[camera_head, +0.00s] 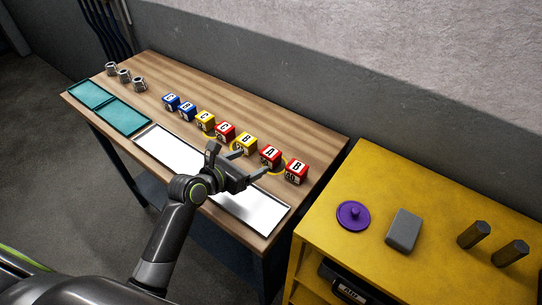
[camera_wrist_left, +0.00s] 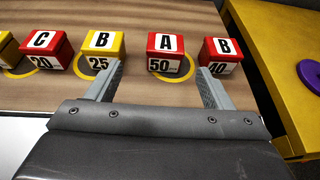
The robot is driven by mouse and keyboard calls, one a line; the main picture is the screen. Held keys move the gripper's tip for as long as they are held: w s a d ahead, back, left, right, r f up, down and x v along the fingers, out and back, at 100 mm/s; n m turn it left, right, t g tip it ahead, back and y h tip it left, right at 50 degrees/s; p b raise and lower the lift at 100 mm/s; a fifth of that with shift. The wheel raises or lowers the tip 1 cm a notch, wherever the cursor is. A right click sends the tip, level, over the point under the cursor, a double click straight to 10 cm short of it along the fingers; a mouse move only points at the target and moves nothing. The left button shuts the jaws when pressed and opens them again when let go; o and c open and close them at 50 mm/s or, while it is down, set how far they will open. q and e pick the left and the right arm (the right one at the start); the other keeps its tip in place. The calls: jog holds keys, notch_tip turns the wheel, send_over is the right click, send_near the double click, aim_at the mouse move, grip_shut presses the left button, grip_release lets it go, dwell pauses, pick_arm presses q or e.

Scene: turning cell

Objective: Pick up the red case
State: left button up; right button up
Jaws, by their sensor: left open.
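Three red cases stand in the row on the wooden table: one marked C (camera_head: 225,131), one marked A (camera_head: 270,157) and one marked B (camera_head: 296,172). In the left wrist view, red case A (camera_wrist_left: 170,52) with a 50 label is just beyond the fingers, between red case B (camera_wrist_left: 221,56) and the yellow case B (camera_wrist_left: 103,50). Red case C (camera_wrist_left: 47,49) is farther left. My left gripper (camera_head: 249,163) is open and empty, its fingertips (camera_wrist_left: 161,76) spread on either side of case A's near side, with the case beyond them. My right gripper is not in view.
Two blue cases (camera_head: 179,106) and yellow cases (camera_head: 205,120) share the row. White panels (camera_head: 253,207) and teal trays (camera_head: 124,117) lie along the front edge. Metal parts (camera_head: 125,75) stand far left. A yellow cabinet (camera_head: 452,265) with a purple lidded piece (camera_head: 354,216) stands right.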

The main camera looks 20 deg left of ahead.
aim_at(266, 159)
pick_arm(q)
jog(key=x, duration=0.4)
jog(key=shift+w+d+f, duration=0.1)
jog(key=shift+w+f, duration=0.05)
jog(key=shift+w, duration=0.1)
jog(key=shift+w+d+f, duration=0.1)
jog(key=shift+w+f, duration=0.05)
jog(key=shift+w, duration=0.2)
jog(key=w+d+f, duration=0.2)
jog(key=w, duration=0.1)
jog(key=shift+d+f, duration=0.1)
jog(key=shift+d, duration=0.05)
jog(key=shift+w+d+f, duration=0.1)
jog(key=shift+w+f, duration=0.15)
jog(key=shift+w, duration=0.2)
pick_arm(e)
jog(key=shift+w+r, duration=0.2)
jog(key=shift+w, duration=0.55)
pick_arm(q)
jog(key=shift+c, duration=0.4)
